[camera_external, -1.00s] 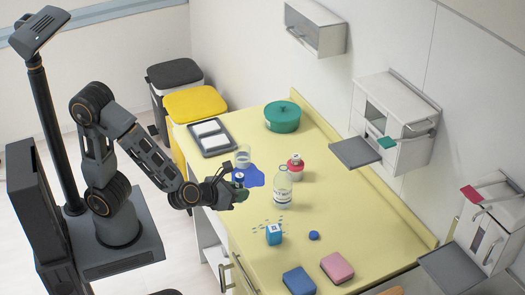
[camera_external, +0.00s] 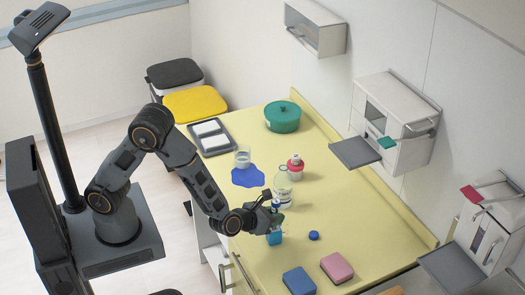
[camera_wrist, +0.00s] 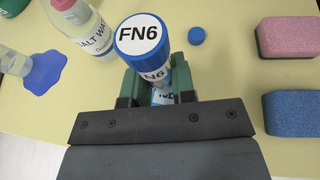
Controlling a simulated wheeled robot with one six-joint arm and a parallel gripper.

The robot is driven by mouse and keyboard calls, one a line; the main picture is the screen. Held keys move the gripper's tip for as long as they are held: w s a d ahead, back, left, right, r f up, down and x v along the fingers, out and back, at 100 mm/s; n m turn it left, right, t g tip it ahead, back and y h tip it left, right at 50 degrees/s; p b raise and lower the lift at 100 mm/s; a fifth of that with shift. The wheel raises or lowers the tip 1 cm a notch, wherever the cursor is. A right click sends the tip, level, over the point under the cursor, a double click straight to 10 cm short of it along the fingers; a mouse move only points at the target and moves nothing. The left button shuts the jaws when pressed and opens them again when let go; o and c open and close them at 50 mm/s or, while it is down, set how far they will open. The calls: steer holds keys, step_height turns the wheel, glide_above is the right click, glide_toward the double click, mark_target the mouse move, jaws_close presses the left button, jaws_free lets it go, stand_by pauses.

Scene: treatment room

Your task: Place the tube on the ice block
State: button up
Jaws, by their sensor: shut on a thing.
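The tube (camera_wrist: 142,45) has a blue cap marked FN6 and stands roughly upright in my gripper; its cap also shows in the external view (camera_external: 276,203). My gripper (camera_external: 274,218) is shut on the tube with its green fingers (camera_wrist: 157,85).
A salt water bottle (camera_external: 283,190) stands just behind my gripper. A loose blue cap (camera_external: 314,235) lies to the right. Blue (camera_external: 299,281) and pink (camera_external: 337,267) sponges lie in front. A blue puddle (camera_external: 247,177), a glass (camera_external: 243,157) and a tray (camera_external: 224,149) are farther back.

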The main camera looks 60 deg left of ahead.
steer(key=shift+f, duration=0.5)
steer(key=shift+f, duration=0.2)
steer(key=o, duration=0.9)
steer(key=shift+r, duration=0.1)
